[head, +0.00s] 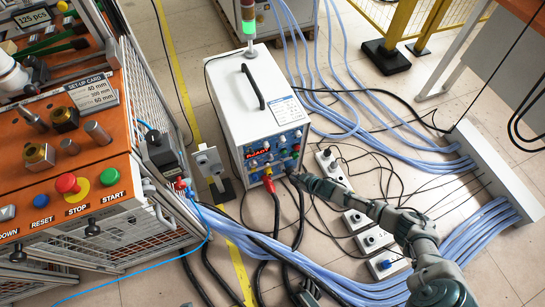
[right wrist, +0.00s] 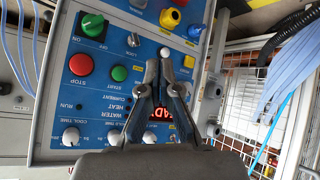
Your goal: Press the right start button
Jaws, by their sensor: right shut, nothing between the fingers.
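The induction heater (head: 259,97) is a white box with a blue control panel, which fills much of the right wrist view (right wrist: 60,105). Its round green START button (right wrist: 119,73) sits beside a red STOP button (right wrist: 80,64). My right gripper (head: 297,179) is shut and empty in front of the panel's lower right. In the right wrist view its fingertips (right wrist: 160,62) appear just right of the green button; contact cannot be told. Another green START button (head: 109,177) is on the orange console at the left, far from my gripper. My left gripper is out of view.
The orange console (head: 92,200) carries STOP, RESET and other buttons. Red and black cables (head: 277,215) hang from the heater's front. Blue hoses (head: 345,115) and grey socket boxes (head: 367,220) lie on the floor around it. A green switch (right wrist: 92,25) is on the panel.

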